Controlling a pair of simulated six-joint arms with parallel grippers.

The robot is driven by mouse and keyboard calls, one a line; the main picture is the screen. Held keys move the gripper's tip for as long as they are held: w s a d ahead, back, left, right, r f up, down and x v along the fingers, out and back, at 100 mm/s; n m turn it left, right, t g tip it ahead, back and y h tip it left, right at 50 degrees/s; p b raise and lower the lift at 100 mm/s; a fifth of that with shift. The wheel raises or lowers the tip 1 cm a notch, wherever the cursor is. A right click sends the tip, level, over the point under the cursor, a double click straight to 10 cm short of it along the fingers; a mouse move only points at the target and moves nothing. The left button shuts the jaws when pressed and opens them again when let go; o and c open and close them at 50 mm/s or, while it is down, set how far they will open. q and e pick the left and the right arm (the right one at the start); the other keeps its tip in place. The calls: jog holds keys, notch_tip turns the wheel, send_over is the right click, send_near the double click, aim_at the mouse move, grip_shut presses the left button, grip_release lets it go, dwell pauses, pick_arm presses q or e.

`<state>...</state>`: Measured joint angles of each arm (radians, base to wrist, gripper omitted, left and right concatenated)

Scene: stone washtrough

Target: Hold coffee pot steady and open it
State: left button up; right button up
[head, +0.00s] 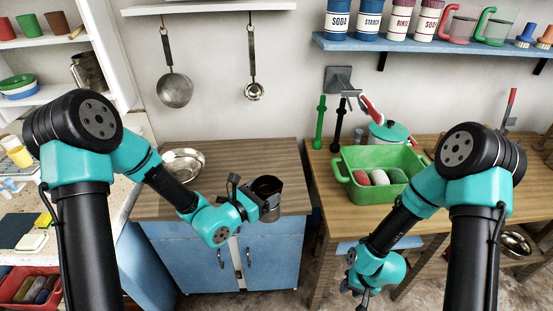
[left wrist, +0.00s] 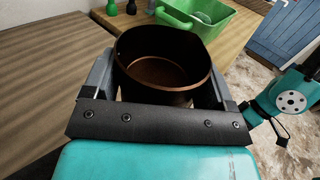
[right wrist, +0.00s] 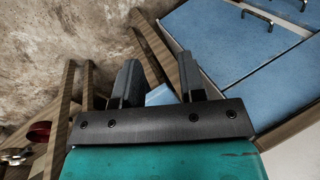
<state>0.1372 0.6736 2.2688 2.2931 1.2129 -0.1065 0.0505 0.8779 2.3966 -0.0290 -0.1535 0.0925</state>
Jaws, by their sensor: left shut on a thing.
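A dark, open-topped pot (head: 268,190), which I take to be the coffee pot, is in the middle of the head view, in front of the wooden counter. My left gripper (head: 258,206) is shut on it. In the left wrist view the pot (left wrist: 165,65) sits between the two fingers, roughly upright. Its brownish inside shows, and no lid covers the top. My right gripper (head: 366,294) is low at the right, apart from the pot. In the right wrist view (right wrist: 160,85) its fingers stand apart with nothing between them.
A metal bowl (head: 183,163) stands on the left wooden counter (head: 225,165) above blue cabinets (head: 275,255). A green basin (head: 366,195) holding several items stands on the right counter. A gap separates the counters. A metal jug (head: 90,70) is on the left shelf.

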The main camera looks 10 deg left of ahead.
jog(key=w+a+r+n+g, duration=0.1)
jog(key=w+a+r, duration=0.6)
jog(key=w, duration=0.1)
jog(key=w+a+r+h, duration=0.1)
jog(key=w+a+r, duration=0.1)
jog(key=a+r, duration=0.4)
jog(key=w+a+r+n+h, duration=0.1)
jog(key=w+a+r, duration=0.2)
jog(key=r, duration=1.3)
jog(key=w+a+r+h, duration=0.2)
jog(key=a+r, duration=0.6)
jog(key=r, duration=0.3)
jog(key=shift+w+a+r+n+t, duration=0.3)
jog(key=shift+w+a+r+t, duration=0.05)
jog(key=shift+a+r+t, duration=0.05)
jog(key=shift+f, duration=0.1)
notch_tip(320, 180, down, 12)
grip_shut()
